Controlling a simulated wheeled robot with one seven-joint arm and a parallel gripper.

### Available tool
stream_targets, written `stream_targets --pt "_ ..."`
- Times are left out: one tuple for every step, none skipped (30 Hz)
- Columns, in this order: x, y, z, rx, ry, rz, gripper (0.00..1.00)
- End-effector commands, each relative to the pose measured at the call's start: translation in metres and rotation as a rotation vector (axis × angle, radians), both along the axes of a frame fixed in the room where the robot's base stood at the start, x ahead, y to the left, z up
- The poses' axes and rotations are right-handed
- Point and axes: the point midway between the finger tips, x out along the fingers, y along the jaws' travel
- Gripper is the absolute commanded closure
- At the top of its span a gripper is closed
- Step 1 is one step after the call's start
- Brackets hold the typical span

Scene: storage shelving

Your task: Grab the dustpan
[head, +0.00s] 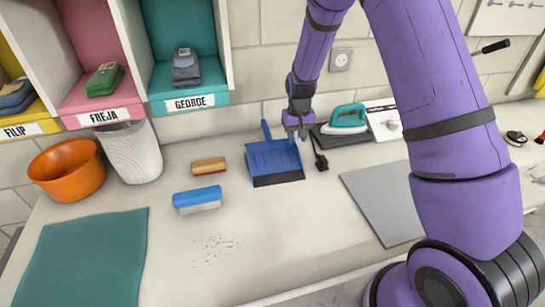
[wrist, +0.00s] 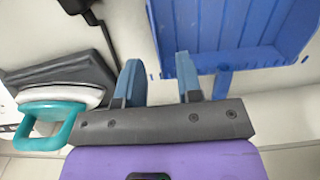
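The blue dustpan (head: 275,160) lies on the counter, its dark lip toward the front and its short handle (head: 266,130) pointing to the wall. My gripper (head: 300,132) is just right of the handle in the head view. In the wrist view the dustpan (wrist: 225,30) fills the upper right. Its handle (wrist: 222,80) is outside my fingers, to the right of the right one, and is partly hidden by my gripper (wrist: 158,78). The fingers are apart, with nothing seen between them.
An iron (head: 346,119) on a dark pad and a black cord or plug (head: 320,160) are close right. A grey board (head: 385,200) lies farther right. A blue-topped brush (head: 198,198) and a tan brush (head: 209,166) lie left, with crumbs (head: 214,245) in front.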

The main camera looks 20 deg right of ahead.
Motion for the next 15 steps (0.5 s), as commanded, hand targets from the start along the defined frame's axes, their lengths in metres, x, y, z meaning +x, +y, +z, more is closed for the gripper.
stream_targets --pt "0.000 0.000 -0.005 0.000 0.000 0.000 0.67" --pt "0.000 0.000 -0.007 0.000 0.000 0.000 0.67" --pt "0.000 0.000 -0.010 0.000 0.000 0.000 0.67" --pt "0.000 0.000 -0.011 0.000 0.000 0.000 0.67" --pt "0.000 0.000 -0.012 0.000 0.000 0.000 0.67" --pt "0.000 0.000 -0.013 0.000 0.000 0.000 0.67" --pt "0.000 0.000 -0.014 0.000 0.000 -0.001 0.67" --pt "0.000 0.000 -0.016 0.000 0.000 -0.001 0.67" --pt "0.000 -0.001 -0.019 0.000 0.000 -0.001 0.67" --pt "0.000 -0.001 -0.022 0.000 0.000 -0.001 0.67" --pt "-0.001 -0.001 -0.026 0.000 0.000 -0.001 0.67" --pt "-0.001 -0.002 -0.031 0.000 0.002 -0.001 0.67" --pt "-0.001 -0.002 -0.036 0.000 0.003 0.000 0.67" --pt "-0.001 -0.003 -0.040 0.000 0.002 0.000 0.67" --pt "-0.001 -0.003 -0.046 0.000 0.002 0.000 0.67"
